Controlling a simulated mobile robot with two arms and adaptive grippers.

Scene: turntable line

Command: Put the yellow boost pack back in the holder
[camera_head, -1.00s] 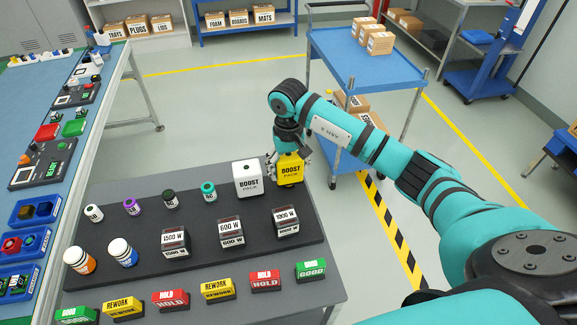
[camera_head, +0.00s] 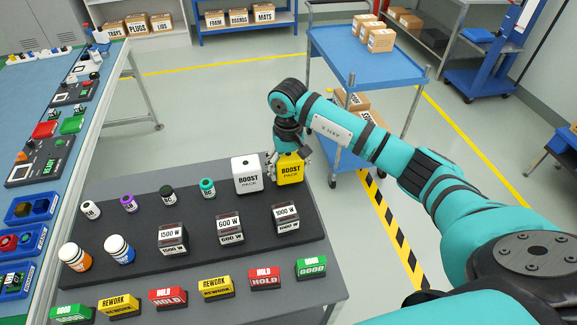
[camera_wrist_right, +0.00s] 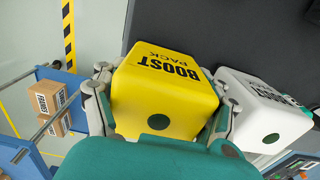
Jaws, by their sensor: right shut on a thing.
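My right gripper (camera_head: 289,160) is shut on the yellow pack from above. In the right wrist view the right gripper's (camera_wrist_right: 160,100) fingers press both sides of the yellow pack (camera_wrist_right: 160,92). The white pack (camera_wrist_right: 262,108) is close by the right-hand finger there. I cannot tell whether the yellow pack's base rests on the board. My left gripper is not in view.
The board also holds 1500 W, 600 W (camera_head: 230,226) and 1000 W (camera_head: 286,217) blocks, small jars and two bottles (camera_head: 120,249). Coloured label blocks (camera_head: 215,287) line the front edge. A blue cart (camera_head: 365,65) stands behind; the workbench (camera_head: 60,150) is at left.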

